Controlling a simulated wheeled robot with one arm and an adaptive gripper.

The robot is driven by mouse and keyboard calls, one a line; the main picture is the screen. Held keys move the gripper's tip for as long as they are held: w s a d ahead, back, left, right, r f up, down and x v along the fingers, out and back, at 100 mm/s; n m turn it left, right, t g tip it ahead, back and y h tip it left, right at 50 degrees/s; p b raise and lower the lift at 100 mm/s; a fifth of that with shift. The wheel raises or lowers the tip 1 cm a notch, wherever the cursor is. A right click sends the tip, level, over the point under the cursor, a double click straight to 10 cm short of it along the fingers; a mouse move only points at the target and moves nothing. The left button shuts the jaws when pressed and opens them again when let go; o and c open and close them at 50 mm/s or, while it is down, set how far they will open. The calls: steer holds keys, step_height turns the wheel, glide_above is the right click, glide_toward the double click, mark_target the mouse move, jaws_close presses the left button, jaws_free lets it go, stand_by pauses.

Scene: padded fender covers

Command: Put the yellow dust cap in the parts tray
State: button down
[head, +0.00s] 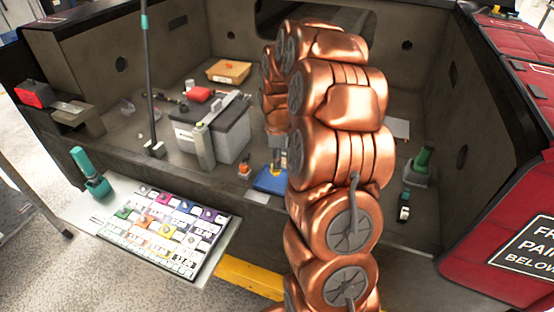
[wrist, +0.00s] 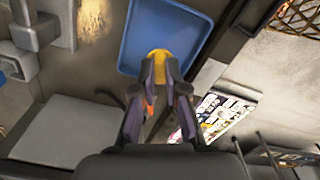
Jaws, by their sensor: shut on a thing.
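In the wrist view the yellow dust cap (wrist: 160,54) is between the tips of my gripper (wrist: 161,66), which is shut on it. Behind the cap in that picture lies the blue parts tray (wrist: 145,22), with a bare floor where it shows. The cap overlaps the tray's near part in the picture; its height over the tray cannot be told. In the head view the blue tray (head: 268,182) sits low in the middle, just left of my copper-coloured arm. My arm hides part of the tray, and the cap cannot be made out clearly there.
A grey battery-like box (head: 222,128) stands left of the tray, with a small orange item (head: 245,168) between. A labelled card (head: 165,229) lies on the front left ledge. A green-topped item (head: 422,160) stands right. A dark pole (head: 148,80) rises at left.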

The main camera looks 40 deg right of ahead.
steer(key=shift+f+b, duration=0.75)
steer(key=shift+f, duration=0.8)
steer(key=c, duration=1.1)
jaws_free()
steer(key=shift+c, duration=0.2)
steer(key=c, duration=0.3)
steer(key=shift+r, duration=0.2)
steer(key=shift+c, duration=0.2)
steer(key=shift+r+p, duration=0.6)
steer(key=shift+r, duration=2.75)
steer(key=shift+a, duration=0.1)
